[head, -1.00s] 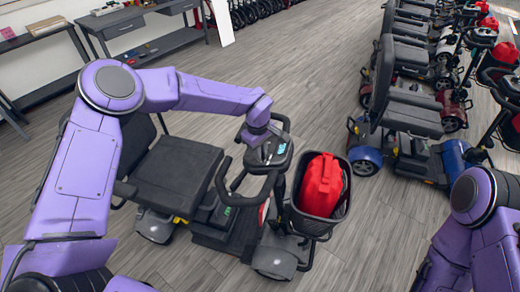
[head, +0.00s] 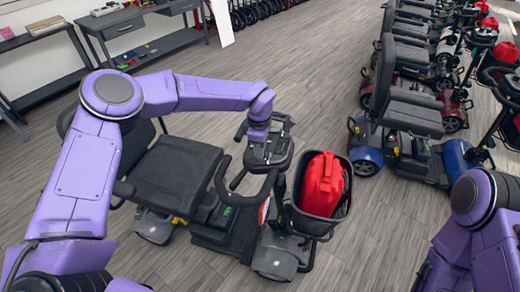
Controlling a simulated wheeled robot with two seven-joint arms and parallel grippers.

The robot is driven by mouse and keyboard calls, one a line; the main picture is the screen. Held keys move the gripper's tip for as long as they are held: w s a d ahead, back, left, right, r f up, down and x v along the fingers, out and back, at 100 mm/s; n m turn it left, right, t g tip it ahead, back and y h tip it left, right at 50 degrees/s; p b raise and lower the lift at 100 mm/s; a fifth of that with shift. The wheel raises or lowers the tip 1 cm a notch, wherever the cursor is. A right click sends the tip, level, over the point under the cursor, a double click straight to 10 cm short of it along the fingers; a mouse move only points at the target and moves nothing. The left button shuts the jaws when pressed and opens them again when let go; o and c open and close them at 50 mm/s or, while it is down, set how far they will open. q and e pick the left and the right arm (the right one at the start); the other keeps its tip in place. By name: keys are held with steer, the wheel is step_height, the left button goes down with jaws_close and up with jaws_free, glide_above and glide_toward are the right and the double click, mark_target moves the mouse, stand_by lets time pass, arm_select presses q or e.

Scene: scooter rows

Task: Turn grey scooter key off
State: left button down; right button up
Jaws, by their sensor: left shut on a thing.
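The grey scooter (head: 275,254) stands in front of me, with a dark padded seat (head: 178,168) and black looped handlebars. Its control console (head: 268,153) sits at the top of the steering column. My left arm reaches over the seat from the left. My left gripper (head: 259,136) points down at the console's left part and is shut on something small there. The key is hidden by the gripper, so I cannot tell its position. My right arm shows at the lower right edge; its gripper is out of view.
A black basket (head: 311,222) with a red bag (head: 322,184) hangs at the scooter's front. A blue scooter (head: 366,157) and a row of others stand at the right. Grey tables (head: 130,24) line the wall at the upper left. The wooden floor between is clear.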

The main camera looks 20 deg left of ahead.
arm_select(q)
steer(key=n+b, duration=0.1)
steer(key=n, duration=0.4)
steer(key=shift+g+b, duration=0.3)
steer(key=shift+b, duration=0.1)
steer(key=shift+n, duration=0.4)
steer(key=c, duration=1.1)
jaws_free()
steer(key=shift+w, duration=0.1)
steer(key=r, duration=0.3)
steer(key=r+b, duration=0.1)
steer(key=r, duration=0.3)
steer(key=r+b, duration=0.1)
steer(key=r, duration=0.2)
steer(key=shift+w+a+r, duration=0.25)
steer(key=shift+w+a, duration=0.05)
steer(key=shift+w, duration=0.05)
steer(key=shift+r, duration=0.1)
